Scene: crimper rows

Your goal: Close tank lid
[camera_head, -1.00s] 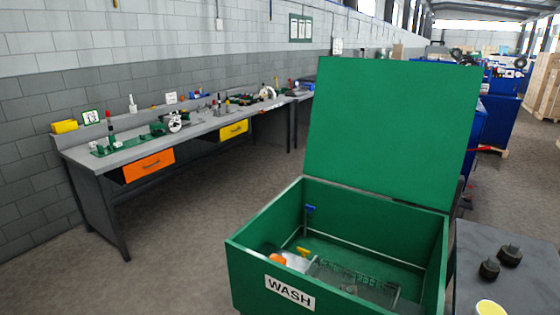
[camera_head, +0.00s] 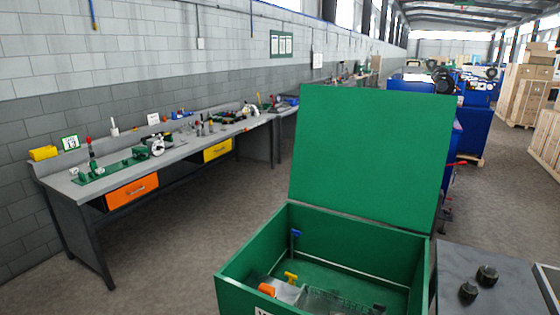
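The green wash tank (camera_head: 228,290) stands at the lower middle of the head view, its front cut off by the bottom edge. Its green lid (camera_head: 372,155) is open and stands up from the back edge, leaning slightly back. Inside the tank are a blue-handled item (camera_head: 296,234), a yellow item (camera_head: 291,276), an orange item (camera_head: 267,289) and a grey rack-like part. Neither of my grippers shows in this view.
A grey workbench (camera_head: 190,145) with an orange drawer (camera_head: 132,191) and a yellow drawer (camera_head: 217,150) runs along the left wall. A dark table (camera_head: 500,262) with black knobs stands right of the tank. Open floor lies between bench and tank.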

